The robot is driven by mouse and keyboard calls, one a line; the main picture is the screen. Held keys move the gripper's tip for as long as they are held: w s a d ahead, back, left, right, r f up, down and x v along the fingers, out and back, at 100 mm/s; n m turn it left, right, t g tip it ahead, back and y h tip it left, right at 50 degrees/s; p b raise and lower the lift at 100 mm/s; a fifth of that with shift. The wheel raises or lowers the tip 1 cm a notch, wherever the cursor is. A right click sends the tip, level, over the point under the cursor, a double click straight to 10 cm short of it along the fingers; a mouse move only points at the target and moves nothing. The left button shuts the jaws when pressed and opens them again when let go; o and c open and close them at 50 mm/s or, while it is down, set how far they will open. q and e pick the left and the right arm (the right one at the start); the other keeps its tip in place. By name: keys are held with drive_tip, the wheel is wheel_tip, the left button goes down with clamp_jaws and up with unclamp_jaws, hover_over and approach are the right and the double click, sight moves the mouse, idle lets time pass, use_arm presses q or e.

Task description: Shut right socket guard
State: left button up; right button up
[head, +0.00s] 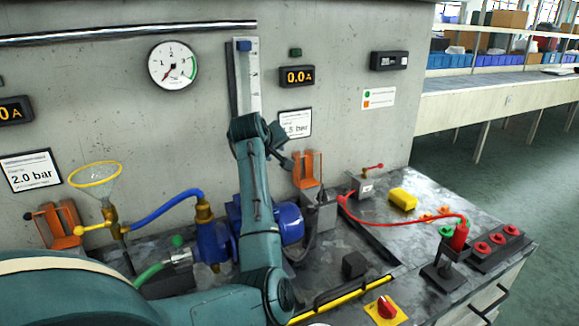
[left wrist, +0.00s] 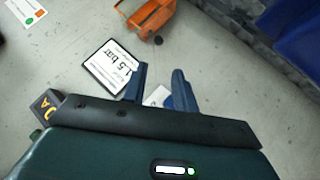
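The right socket guard (head: 308,168) is an orange flap standing upright at the wall, above a grey socket box (head: 319,210). It also shows at the top of the left wrist view (left wrist: 150,18). My left gripper (head: 284,146) is just left of and above the guard, in front of the wall label. In the left wrist view my left gripper's two dark fingers (left wrist: 159,72) are apart with nothing between them. They are clear of the guard. My right gripper is in neither view.
Another orange guard (head: 58,226) is at the far left by a funnel (head: 96,178). A blue pump (head: 288,222) sits below my arm. A red cable (head: 385,222) runs from the box with a red lever (head: 362,186) to a red plug (head: 460,236). A yellow block (head: 403,199) lies on the bench.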

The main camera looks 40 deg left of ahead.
use_arm(q)
drive_tip(key=x, duration=1.4)
drive_tip(key=shift+r, duration=0.2)
drive_tip(key=shift+w, duration=0.1)
drive_tip(key=shift+d, duration=0.1)
clamp_jaws()
